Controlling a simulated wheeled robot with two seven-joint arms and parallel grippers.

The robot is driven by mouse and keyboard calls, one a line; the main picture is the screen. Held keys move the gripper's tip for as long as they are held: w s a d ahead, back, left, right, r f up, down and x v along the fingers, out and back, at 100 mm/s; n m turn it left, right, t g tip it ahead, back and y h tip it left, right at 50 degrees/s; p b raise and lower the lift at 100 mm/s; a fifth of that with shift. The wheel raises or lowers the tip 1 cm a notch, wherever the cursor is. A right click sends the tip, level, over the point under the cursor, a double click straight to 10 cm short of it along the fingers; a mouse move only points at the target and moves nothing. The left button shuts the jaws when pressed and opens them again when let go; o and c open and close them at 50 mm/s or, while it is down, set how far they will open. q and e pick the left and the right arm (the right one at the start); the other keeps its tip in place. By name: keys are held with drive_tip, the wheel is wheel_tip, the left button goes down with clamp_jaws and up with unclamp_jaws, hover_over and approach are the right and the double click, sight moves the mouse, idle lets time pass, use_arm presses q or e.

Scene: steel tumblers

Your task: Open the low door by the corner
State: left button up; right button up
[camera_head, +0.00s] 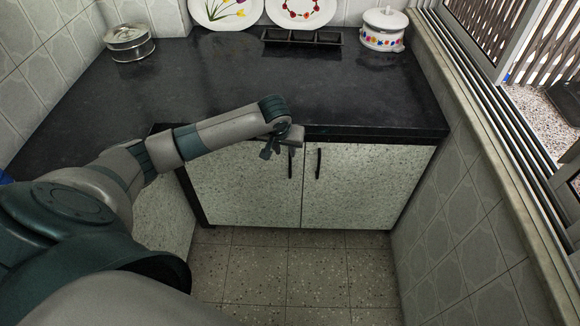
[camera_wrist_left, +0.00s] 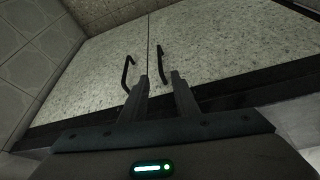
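Two speckled pale low doors stand shut side by side under the counter. The left door (camera_head: 243,190) meets the inner corner of the cabinets, and the right door (camera_head: 365,190) runs to the tiled wall. Each has a dark bar handle by the middle seam: the left door's handle (camera_head: 291,166) and the right door's handle (camera_head: 319,163). My left gripper (camera_head: 281,148) is at the top of the left door, close to its handle. In the left wrist view, which looks turned over, its fingers (camera_wrist_left: 159,76) are apart, with the left door's handle (camera_wrist_left: 161,62) appearing between their tips; contact cannot be told. My right gripper is out of view.
The dark countertop (camera_head: 200,90) overhangs the doors. On it stand a steel tin (camera_head: 130,45), a black tray (camera_head: 302,38), plates and a white lidded pot (camera_head: 384,30). The tiled floor (camera_head: 300,270) before the doors is clear. A tiled wall (camera_head: 465,215) bounds the right side.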

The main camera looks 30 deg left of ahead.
sight(290, 165)
use_arm(q)
drive_tip(key=shift+f, duration=0.1)
